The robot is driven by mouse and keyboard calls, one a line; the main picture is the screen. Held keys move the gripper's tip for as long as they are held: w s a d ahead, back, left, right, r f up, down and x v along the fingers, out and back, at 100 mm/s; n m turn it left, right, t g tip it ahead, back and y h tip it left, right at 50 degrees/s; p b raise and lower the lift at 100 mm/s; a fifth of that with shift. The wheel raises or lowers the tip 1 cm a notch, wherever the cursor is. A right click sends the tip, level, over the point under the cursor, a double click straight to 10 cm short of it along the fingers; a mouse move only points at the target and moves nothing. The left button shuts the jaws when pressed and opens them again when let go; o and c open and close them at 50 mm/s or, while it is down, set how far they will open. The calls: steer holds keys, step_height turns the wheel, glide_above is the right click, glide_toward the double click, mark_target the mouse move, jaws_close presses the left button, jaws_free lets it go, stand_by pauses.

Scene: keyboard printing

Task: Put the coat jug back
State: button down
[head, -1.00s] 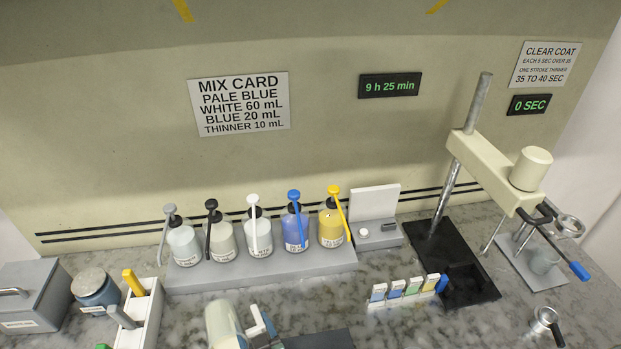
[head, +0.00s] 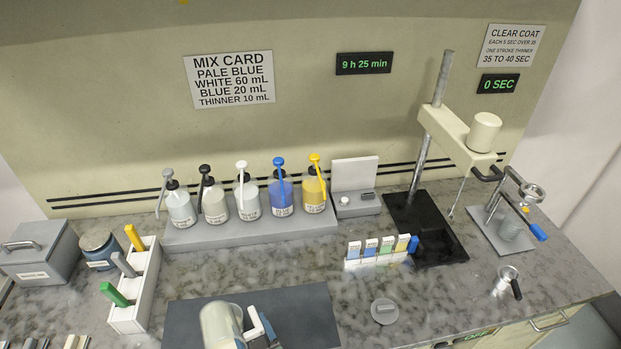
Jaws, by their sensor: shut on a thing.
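A pale, translucent-looking rounded vessel (head: 217,323), which I take for the coat jug, shows at the bottom edge of the head view, over the dark grey mat. My gripper (head: 259,326), with white and dark blue parts, is right beside it on the right. The gripper is shut on it, though the contact is hard to see. The lower parts of both are cut off by the frame, so the jug's base is hidden. A small metal cup with a dark handle (head: 507,278) stands on the counter at the right.
The dark mat (head: 185,318) lies beneath. Pump bottles stand on a grey rack (head: 250,232) behind. A white tray (head: 149,290) is left, a round grey disc (head: 384,311) right, and a black-based stand (head: 437,240) farther right. Marble counter is clear between mat and rack.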

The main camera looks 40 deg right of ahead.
steer(key=s+a+r+n+y, duration=0.1)
steer(key=s+a+r, duration=0.3)
steer(key=s+a, duration=0.2)
steer(key=s+a+r+n+y, duration=0.2)
steer(key=s+a+r, duration=0.2)
steer(key=a, duration=0.6)
steer(key=shift+s+a+r+t+y, duration=0.3)
steer(key=shift+s+t, duration=0.1)
steer(key=shift+s, duration=0.55)
